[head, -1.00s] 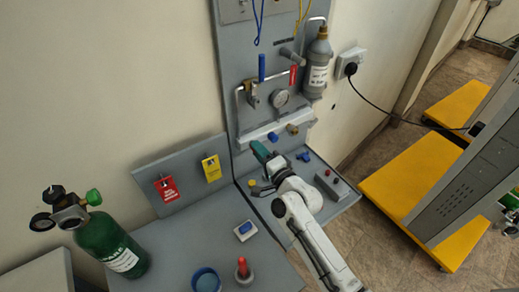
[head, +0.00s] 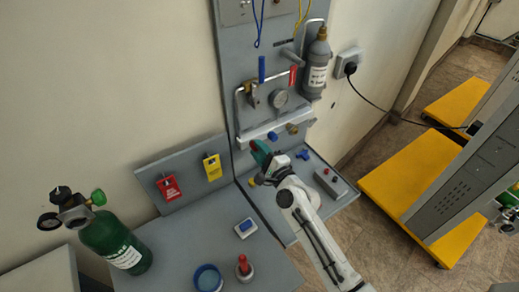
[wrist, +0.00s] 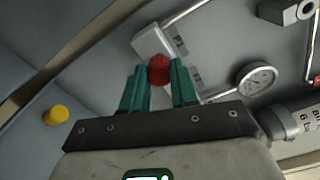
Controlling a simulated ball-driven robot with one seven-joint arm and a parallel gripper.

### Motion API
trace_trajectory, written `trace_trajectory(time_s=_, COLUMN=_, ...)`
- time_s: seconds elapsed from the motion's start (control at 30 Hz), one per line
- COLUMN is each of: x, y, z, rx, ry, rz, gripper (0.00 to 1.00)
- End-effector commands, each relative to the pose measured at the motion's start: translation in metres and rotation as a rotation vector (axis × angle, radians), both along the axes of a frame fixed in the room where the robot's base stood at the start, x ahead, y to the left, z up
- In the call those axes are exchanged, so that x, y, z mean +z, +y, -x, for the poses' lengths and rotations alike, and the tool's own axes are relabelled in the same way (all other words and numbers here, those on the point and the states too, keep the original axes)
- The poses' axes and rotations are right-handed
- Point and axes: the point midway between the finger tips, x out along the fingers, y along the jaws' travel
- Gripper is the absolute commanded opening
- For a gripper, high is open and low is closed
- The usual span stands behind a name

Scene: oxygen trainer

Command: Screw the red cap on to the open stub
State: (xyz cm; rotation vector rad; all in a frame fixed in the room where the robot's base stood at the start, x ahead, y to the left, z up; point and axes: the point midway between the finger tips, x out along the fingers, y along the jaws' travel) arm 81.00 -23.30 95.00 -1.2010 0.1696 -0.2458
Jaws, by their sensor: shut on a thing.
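My gripper (wrist: 158,88) has teal fingers shut on the red cap (wrist: 158,70), which shows between the fingertips in the wrist view. In the head view my gripper (head: 262,152) is just below the left part of the pale manifold bar (head: 252,134) on the upright panel. The bar also shows behind the cap in the wrist view (wrist: 150,40). A blue cap (head: 272,136) and a brass fitting (head: 292,128) stick out of the bar to the right of my gripper. I cannot make out the open stub; my gripper and the cap may hide it. I cannot tell whether the cap touches anything ahead.
A pressure gauge (head: 279,98), a grey bottle (head: 317,66) and a blue handle (head: 262,68) are on the panel above. A yellow knob (wrist: 56,114) is low beside my gripper. A grey box (head: 332,180) stands on the bench right of my arm. A green cylinder (head: 115,243) stands far left.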

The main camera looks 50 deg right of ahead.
Motion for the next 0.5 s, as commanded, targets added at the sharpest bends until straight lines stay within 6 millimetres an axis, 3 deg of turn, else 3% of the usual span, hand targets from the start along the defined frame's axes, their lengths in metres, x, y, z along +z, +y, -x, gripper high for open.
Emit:
trace_trajectory(time_s=0.1, x=0.0000, y=-0.0015, z=0.0012, rx=-0.003, ry=-0.026, rz=-0.098, gripper=0.01)
trace_trajectory(time_s=0.37, x=-0.0010, y=-0.0013, z=0.0011, rx=-0.002, ry=-0.030, rz=-0.111, gripper=0.01)
trace_trajectory(time_s=0.5, x=0.0011, y=-0.0017, z=0.0012, rx=-0.003, ry=-0.072, rz=-0.261, gripper=0.01)
